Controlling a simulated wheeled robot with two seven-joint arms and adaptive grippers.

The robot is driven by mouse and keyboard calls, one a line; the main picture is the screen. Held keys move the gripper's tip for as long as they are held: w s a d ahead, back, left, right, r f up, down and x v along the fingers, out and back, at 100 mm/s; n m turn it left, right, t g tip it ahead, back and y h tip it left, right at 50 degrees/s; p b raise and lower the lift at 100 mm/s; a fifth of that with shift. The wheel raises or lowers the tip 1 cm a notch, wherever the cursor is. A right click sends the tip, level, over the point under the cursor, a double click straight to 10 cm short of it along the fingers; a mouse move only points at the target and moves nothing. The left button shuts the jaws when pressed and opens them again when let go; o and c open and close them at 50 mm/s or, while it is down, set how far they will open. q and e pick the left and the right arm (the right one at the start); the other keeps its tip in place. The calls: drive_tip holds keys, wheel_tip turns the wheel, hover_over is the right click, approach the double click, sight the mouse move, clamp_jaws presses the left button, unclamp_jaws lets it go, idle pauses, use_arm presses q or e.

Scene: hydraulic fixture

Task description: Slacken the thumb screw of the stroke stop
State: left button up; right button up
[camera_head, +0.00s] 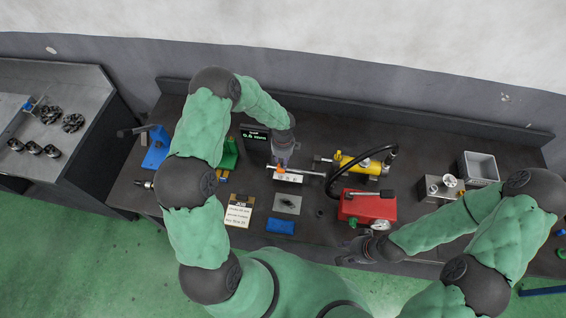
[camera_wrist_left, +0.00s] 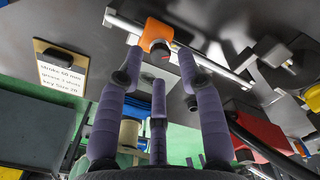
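The stroke stop is an orange block on a pale bar (camera_wrist_left: 205,68); in the left wrist view the block (camera_wrist_left: 154,31) carries a dark round thumb screw (camera_wrist_left: 160,50) with a small red mark. In the head view, a bit of the orange block (camera_head: 281,169) shows below my left gripper (camera_head: 283,156). In the left wrist view, the fingers of my left gripper (camera_wrist_left: 160,62) are spread and empty, with two fingertips on either side of the screw; contact cannot be told. My right gripper (camera_head: 360,249) hangs before the red pump, its fingers too small to read.
The red pump (camera_head: 367,207) with hose and gauge stands right of the stop, near a yellow cylinder (camera_head: 358,164). A display (camera_head: 254,134) stands at the back. A note card (camera_head: 238,215), blue block (camera_head: 280,226) and grey bin (camera_head: 480,168) are also on the bench.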

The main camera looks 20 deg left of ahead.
use_arm(q)
drive_tip(key=m, duration=0.2)
drive_tip(key=shift+m+p, duration=0.3)
drive_tip(key=shift+p, duration=0.05)
drive_tip(key=shift+f, duration=0.1)
drive_tip(key=shift+f+b, duration=1.05)
drive_tip(key=shift+f, duration=0.1)
